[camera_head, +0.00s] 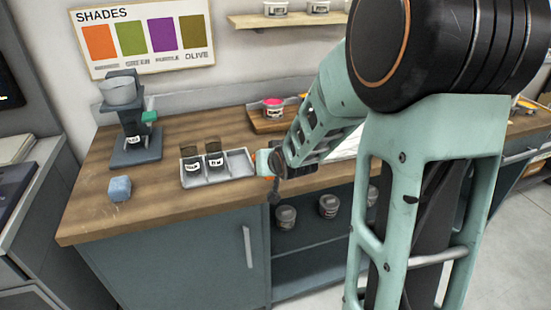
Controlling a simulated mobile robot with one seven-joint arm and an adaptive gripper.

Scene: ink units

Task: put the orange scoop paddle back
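My arm crosses the right half of the view, and its wrist end hangs over the front edge of the wooden counter, right of the grey tray. My gripper (274,190) is small, dark and partly hidden there; I cannot tell if it is open or holds anything. A small orange patch shows beside it, but I cannot tell whether it is the scoop paddle or part of my arm. No scoop paddle can be clearly made out. The grey tray (238,163) has two dark labelled jars (214,159) at its left and an empty-looking right part.
A dark dispenser machine (135,150) stands at the counter's back left, with a blue block (120,188) in front. A pink-topped tub (273,107) sits on a wooden board behind. Grey tubs (286,217) stand on the shelf below. The counter (160,215) is clear at front left.

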